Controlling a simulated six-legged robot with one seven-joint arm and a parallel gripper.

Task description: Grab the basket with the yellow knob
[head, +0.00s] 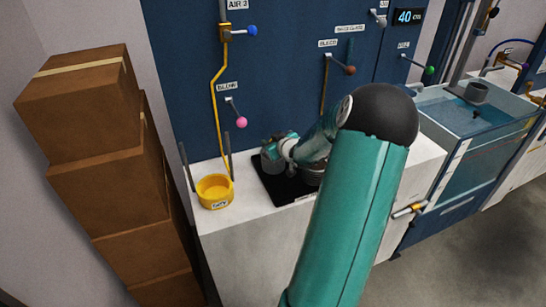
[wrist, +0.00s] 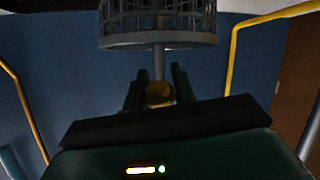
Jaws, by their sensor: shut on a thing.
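The basket (wrist: 158,22) is a dark wire cage with a grey rim, at the top of the wrist view. A thin stem joins it to a yellow knob (wrist: 158,94). My gripper (wrist: 157,82) is shut on the knob, one dark finger on each side. In the head view my gripper (head: 275,152) is over the black tray on the white counter. The dark basket (head: 313,172) shows beside it, partly hidden by my teal arm. I cannot tell whether the basket touches the tray.
A yellow cup (head: 214,190) stands on the white counter (head: 248,228) at left, between dark upright posts. The black tray (head: 268,186) lies beside it. Cardboard boxes (head: 110,190) are stacked at far left. A blue wall panel (head: 285,75) carries levers behind. A water tank (head: 470,125) stands at right.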

